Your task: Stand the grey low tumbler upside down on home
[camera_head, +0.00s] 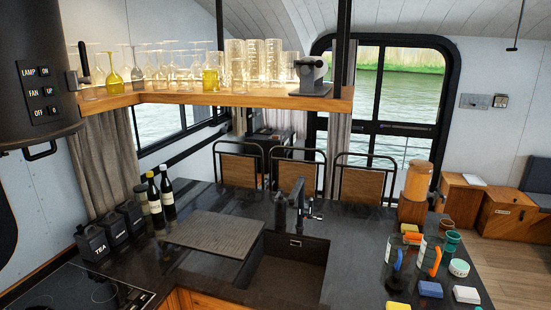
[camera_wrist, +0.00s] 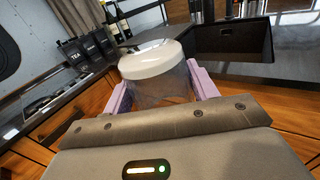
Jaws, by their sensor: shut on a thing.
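My gripper (camera_wrist: 158,80) shows in the wrist view, with a pale purple finger on either side of a low tumbler (camera_wrist: 155,63). The fingers are shut on it. The tumbler has a see-through greyish body and a thick whitish round end on the upper side in the picture; that end looks closed, like a base. It is in front of the wooden cabinet fronts, with nothing seen touching it but my gripper. The head view shows neither my gripper nor the held tumbler. I cannot pick out the place called home in either view.
The dark counter (camera_head: 340,245) has a sink (camera_head: 285,275), a black tap (camera_head: 290,205) and a ribbed drainer board (camera_head: 215,233). Two bottles (camera_head: 160,195) and black canisters (camera_head: 92,243) stand left. Cups and sponges crowd the right. A shelf (camera_head: 240,98) of glasses hangs above.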

